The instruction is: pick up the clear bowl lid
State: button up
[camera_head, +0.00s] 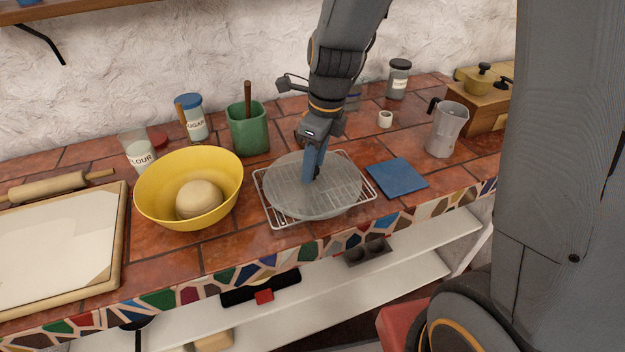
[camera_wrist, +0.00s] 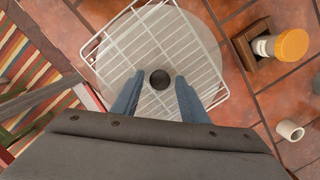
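The clear bowl lid (camera_head: 285,192) is a round, see-through disc lying on a wire cooling rack (camera_head: 364,197) on the tiled counter. In the wrist view the lid (camera_wrist: 185,38) shows the rack's wires through it, and its dark round knob (camera_wrist: 160,79) is at the middle. My gripper (camera_head: 312,176) reaches down from above over the lid's centre. In the wrist view its two blue fingers (camera_wrist: 159,80) stand apart, one on each side of the knob, with visible gaps. In the head view the fingers hide the knob.
A yellow bowl (camera_head: 157,190) with dough (camera_head: 199,200) stands left of the rack. A green utensil pot (camera_head: 248,136) is behind, a blue mat (camera_head: 397,178) and a moka pot (camera_head: 447,132) are to the right. A small white cup (camera_head: 385,119) stands behind the mat.

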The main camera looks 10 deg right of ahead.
grip_shut()
jog(key=shift+r, duration=0.1)
